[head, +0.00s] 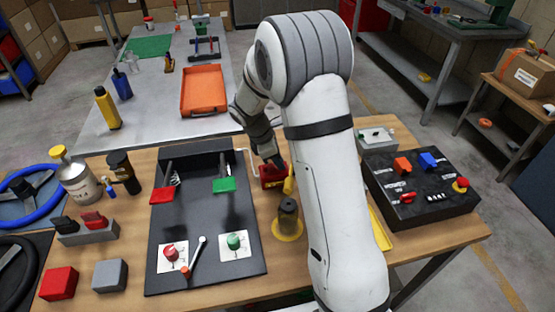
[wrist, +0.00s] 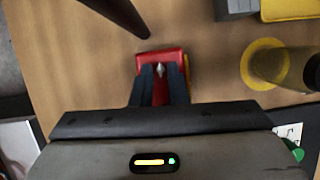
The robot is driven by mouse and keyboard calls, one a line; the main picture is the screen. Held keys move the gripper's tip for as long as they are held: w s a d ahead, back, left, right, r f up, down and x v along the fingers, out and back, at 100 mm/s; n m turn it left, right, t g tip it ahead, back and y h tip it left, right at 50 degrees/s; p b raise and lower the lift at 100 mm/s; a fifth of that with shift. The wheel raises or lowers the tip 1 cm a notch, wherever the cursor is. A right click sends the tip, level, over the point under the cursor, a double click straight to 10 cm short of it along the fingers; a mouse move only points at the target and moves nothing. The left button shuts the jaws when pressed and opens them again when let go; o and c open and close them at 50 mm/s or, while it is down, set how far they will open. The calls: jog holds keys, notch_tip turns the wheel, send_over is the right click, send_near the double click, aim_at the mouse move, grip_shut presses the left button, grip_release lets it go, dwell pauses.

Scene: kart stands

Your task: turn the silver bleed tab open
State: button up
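The silver bleed tab (wrist: 159,69) is a small bright sliver on top of a red block (wrist: 160,54), at the middle of the wrist view. My gripper (wrist: 160,72) points at the block, with one dark finger on each side of the tab. A narrow gap shows red between the fingers, and they do not clearly press on the tab. In the head view the red block (head: 272,175) stands on the wooden table, under my gripper (head: 274,163). The tab itself is not visible there, and my arm covers part of the surroundings.
A dark cylinder on a yellow base (head: 288,222) stands close by. A black panel (head: 208,215) with valves and levers lies left. A black switch box (head: 420,195) stands right. Bottles (head: 75,182) and red and grey blocks (head: 59,284) crowd the left side.

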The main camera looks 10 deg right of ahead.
jog(key=shift+o, duration=1)
jog(key=v, duration=0.7)
jog(key=shift+r+b, duration=0.4)
jog(key=shift+b, duration=0.05)
jog(key=shift+a, duration=0.15)
